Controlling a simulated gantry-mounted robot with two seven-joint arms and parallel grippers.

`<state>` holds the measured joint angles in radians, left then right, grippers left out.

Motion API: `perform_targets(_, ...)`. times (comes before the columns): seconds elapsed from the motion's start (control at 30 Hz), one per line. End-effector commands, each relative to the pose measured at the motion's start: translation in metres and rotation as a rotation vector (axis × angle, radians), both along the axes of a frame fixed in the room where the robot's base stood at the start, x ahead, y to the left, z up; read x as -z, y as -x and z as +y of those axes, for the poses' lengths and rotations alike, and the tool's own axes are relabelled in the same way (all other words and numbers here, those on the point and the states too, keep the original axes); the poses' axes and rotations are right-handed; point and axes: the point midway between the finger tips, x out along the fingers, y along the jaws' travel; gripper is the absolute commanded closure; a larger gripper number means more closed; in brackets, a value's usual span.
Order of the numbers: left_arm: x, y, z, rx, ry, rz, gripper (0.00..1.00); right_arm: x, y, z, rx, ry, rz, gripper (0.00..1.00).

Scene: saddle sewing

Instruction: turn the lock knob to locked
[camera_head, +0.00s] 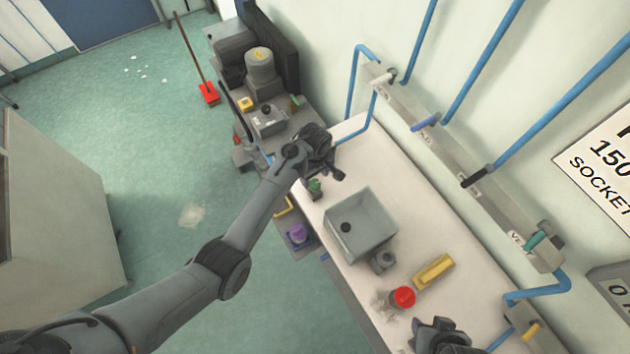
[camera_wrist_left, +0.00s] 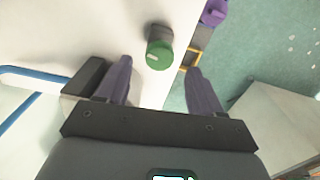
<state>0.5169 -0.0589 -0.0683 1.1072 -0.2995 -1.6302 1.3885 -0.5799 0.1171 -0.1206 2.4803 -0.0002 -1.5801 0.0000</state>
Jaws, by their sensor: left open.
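A round green knob with a pale mark on top (camera_wrist_left: 159,54) sits on a short dark cylinder at the table edge; it also shows in the head view (camera_head: 315,186). I take it as the lock knob, but no label on it is readable. My left gripper (camera_head: 330,172) is over the table's far end beside this knob. In the left wrist view my left gripper (camera_wrist_left: 158,68) has its two fingers wide apart, with the knob ahead between them and not touched. My right gripper (camera_head: 445,338) shows only partly at the bottom edge; its jaws are unclear.
On the white table (camera_head: 450,225) stand a grey bin (camera_head: 375,215), a red-topped round part (camera_head: 403,297) and a yellow block (camera_head: 434,272). A purple part (camera_head: 297,234) is at the table's side. A pipe rail with valve handles (camera_head: 425,124) runs along the wall.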

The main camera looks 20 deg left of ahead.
Motion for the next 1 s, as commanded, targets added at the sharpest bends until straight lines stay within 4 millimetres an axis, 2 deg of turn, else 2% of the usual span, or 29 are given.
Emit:
perform_targets(0.1,0.018,0.001,0.0,0.002,-0.001,0.001,0.33,0.001,0.0,-0.001,-0.003,0.005,0.0,0.57)
perform_targets(0.3,0.036,0.0,0.0,0.0,0.0,0.0,0.33,0.003,0.0,-0.002,-0.006,0.008,0.0,0.57)
perform_targets(0.7,0.041,0.0,0.0,0.001,0.0,0.0,0.33,0.003,0.0,-0.001,-0.003,0.004,0.0,0.57)
perform_targets(0.77,0.041,0.0,0.0,0.001,0.001,-0.001,0.41,0.003,0.0,-0.001,-0.001,0.003,0.001,0.57)
perform_targets(1.0,0.041,0.0,0.0,0.001,0.0,0.0,0.78,0.003,0.0,0.0,0.003,-0.002,0.0,0.57)
